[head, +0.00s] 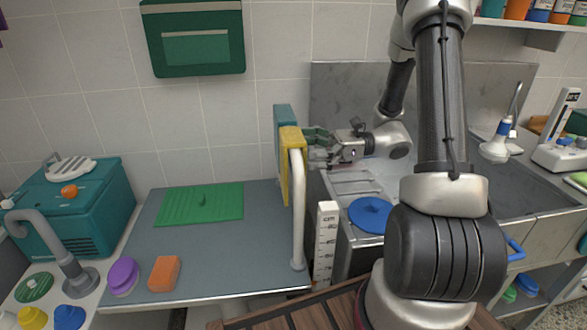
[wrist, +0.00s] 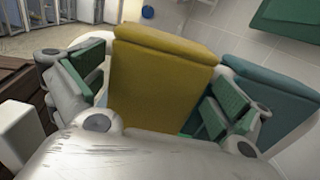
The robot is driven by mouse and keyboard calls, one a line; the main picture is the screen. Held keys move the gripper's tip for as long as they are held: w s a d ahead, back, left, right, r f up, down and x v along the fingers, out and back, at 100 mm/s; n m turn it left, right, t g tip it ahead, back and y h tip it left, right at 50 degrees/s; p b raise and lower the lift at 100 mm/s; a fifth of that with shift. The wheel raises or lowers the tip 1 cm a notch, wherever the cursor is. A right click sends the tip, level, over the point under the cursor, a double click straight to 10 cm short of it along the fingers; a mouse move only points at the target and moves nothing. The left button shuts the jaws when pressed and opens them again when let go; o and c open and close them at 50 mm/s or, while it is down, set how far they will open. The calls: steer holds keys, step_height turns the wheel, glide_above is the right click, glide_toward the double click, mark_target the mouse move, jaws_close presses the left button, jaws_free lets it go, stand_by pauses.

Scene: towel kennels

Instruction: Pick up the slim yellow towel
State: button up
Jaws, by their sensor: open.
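The slim yellow towel (head: 291,146) hangs folded over a white rail (head: 298,210) above the counter's right end. In the wrist view the yellow towel (wrist: 160,85) fills the middle, between the two green finger pads. My gripper (head: 318,142) is open, its fingers to either side of the towel; a pad looks close to each edge, but contact is not clear. A teal towel (head: 283,122) hangs just behind the yellow one, and it also shows at the right in the wrist view (wrist: 275,100), beside the right finger.
A grey counter (head: 225,255) holds a green mat (head: 200,204), an orange block (head: 164,273) and a purple round item (head: 123,276). A white measuring post (head: 326,242) stands right of the rail. A sink with a blue disc (head: 371,215) lies below my arm.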

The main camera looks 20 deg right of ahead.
steer(key=shift+a, duration=0.25)
steer(key=c, duration=1.1)
steer(key=shift+r, duration=0.1)
